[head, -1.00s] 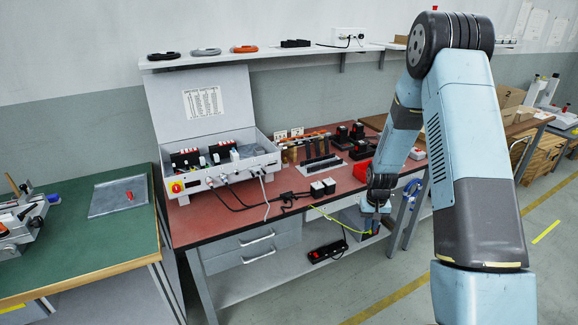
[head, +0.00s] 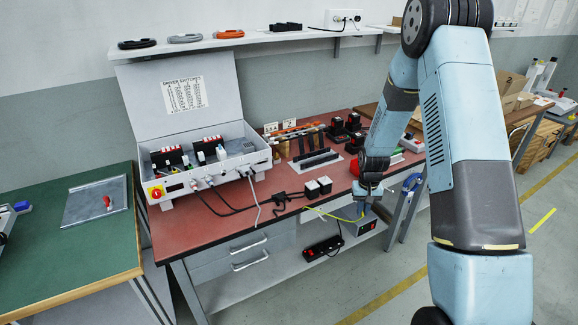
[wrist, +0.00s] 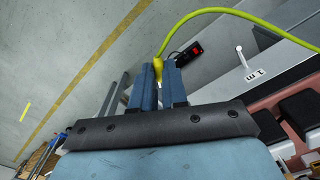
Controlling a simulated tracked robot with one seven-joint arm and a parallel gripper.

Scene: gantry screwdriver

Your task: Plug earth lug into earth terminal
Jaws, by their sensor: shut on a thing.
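My gripper (head: 361,208) hangs low at the front right edge of the red-topped bench, with its fingers pointing down. In the wrist view its two blue fingers (wrist: 158,84) are shut on the yellow earth lug (wrist: 157,68). The lug's end sticks out just past the fingertips. The yellow-green earth cable (wrist: 214,11) arcs from the lug to the right. In the head view this cable (head: 325,214) runs from the bench top to my gripper. I cannot make out the earth terminal in either view.
An open grey control box (head: 205,180) with a red-yellow switch stands on the red bench (head: 225,222). Black cables and adapters (head: 318,187) lie near its front edge. A grey box (head: 362,226) and a black power strip (head: 322,247) are below. A green bench (head: 70,250) stands left.

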